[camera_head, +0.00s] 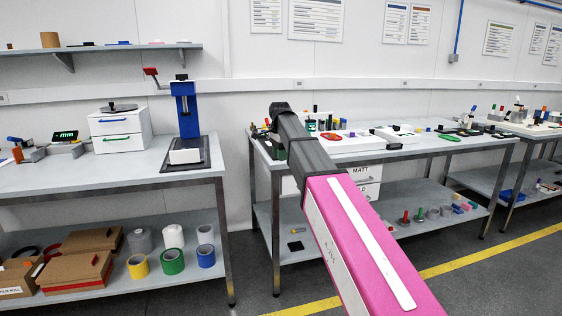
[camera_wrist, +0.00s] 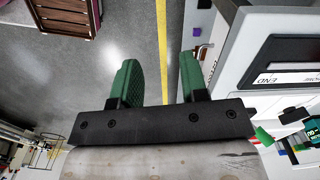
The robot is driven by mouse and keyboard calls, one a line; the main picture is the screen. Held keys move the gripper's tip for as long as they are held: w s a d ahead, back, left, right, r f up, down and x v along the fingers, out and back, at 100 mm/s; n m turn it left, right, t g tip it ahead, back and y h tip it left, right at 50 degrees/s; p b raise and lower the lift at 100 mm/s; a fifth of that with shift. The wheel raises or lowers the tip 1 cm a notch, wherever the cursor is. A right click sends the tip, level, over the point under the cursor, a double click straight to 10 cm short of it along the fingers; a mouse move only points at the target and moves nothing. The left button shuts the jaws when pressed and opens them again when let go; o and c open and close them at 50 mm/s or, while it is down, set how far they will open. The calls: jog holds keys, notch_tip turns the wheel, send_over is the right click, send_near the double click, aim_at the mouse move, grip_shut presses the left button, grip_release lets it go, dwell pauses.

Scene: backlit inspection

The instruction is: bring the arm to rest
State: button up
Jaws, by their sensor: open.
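My gripper (camera_wrist: 158,65) shows in the wrist view as two green fingers on a dark bar. The fingers stand apart with nothing between them, and the grey floor and a yellow line show through the gap. In the head view my pink and dark grey arm (camera_head: 365,245) reaches up from the bottom right, in front of the middle workbench (camera_head: 400,150). The fingers cannot be made out in the head view.
The left workbench (camera_head: 60,180) carries a blue press (camera_head: 186,112) and white drawers (camera_head: 121,131). A yellow line (camera_head: 490,255) crosses the floor. In the wrist view a wooden crate (camera_wrist: 66,14) stands upper left, and a pale labelled unit (camera_wrist: 240,65) is close on the right.

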jog(key=s+d+f+n, duration=0.4)
jog(key=s+d+f, duration=0.2)
jog(key=s+f, duration=0.3)
jog(key=s+d+f+n, duration=0.4)
jog(key=s+d+f, duration=0.3)
jog(key=f, duration=0.9)
jog(key=s+d+f+n, duration=0.5)
jog(key=s+d+f, duration=0.1)
jog(key=s+f, duration=0.5)
jog(key=shift+s+d+f, duration=0.25)
jog(key=shift+s+f, duration=0.05)
jog(key=shift+f, duration=0.55)
